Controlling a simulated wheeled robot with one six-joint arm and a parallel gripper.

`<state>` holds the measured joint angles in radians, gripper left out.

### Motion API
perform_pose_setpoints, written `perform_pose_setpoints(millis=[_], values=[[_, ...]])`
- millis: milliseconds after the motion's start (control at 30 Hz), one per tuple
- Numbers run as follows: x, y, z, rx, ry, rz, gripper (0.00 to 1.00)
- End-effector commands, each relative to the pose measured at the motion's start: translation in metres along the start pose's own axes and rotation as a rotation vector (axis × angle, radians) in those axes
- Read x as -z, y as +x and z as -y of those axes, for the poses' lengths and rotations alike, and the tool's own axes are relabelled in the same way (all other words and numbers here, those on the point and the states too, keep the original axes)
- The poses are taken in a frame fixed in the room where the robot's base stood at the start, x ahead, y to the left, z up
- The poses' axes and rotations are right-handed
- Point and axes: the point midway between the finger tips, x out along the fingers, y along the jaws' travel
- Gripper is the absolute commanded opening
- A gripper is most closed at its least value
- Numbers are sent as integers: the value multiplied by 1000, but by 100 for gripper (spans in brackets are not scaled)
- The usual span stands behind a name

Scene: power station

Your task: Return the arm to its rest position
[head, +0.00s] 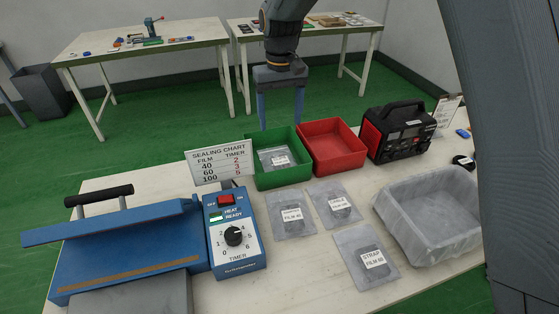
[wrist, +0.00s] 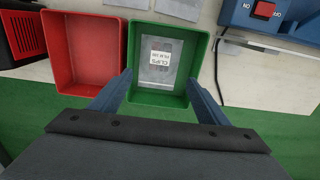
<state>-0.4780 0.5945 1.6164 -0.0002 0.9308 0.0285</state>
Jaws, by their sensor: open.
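My gripper (head: 281,106) is open and empty, pointing down above the back edge of the green bin (head: 264,181). In the wrist view its two blue fingers (wrist: 160,95) stand wide apart, one near each side of the green bin (wrist: 138,97). A clear bag labelled CLIPS (head: 279,160) lies inside the green bin, apart from the fingers; it also shows in the wrist view (wrist: 159,66). My arm (head: 285,35) comes down from the top of the head view.
A red bin (head: 335,147) stands right of the green one, then a black-and-red charger (head: 399,131). The blue sealer (head: 130,240), sealing chart (head: 218,163), several labelled bags and a grey lined tray (head: 392,212) share the table. Two more tables stand behind, across green floor.

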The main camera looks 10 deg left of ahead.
Motion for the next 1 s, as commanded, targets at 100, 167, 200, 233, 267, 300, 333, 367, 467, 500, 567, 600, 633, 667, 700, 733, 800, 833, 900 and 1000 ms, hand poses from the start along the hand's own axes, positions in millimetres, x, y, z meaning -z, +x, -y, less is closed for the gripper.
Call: perform_pose_setpoints(millis=[100,167,200,233,267,300,333,367,467,500,567,600,633,667,700,733,800,833,900,1000], values=[[0,0,0,0,0,0,70],[0,0,0,0,0,0,70],[0,0,0,0,0,0,70],[0,0,0,0,0,0,70],[-1,0,-2,0,2,0,70],[-4,0,-5,0,7,-1,70],[-7,-1,-10,0,14,-2,70],[-12,-2,-16,0,23,-3,70],[-41,-2,-47,0,72,-10,70],[-58,-2,-63,0,99,-13,70],[-90,-2,-87,-1,144,-20,70],[-113,0,-102,-2,176,-25,70],[-130,0,-112,-2,199,-30,70],[-148,2,-121,-3,222,-34,70],[-172,3,-132,-4,253,-39,70],[-190,5,-139,-5,275,-42,70],[-230,10,-151,-8,323,-51,70],[-246,12,-154,-9,342,-54,70],[-279,16,-159,-11,379,-61,70],[-313,22,-161,-14,417,-66,70]])
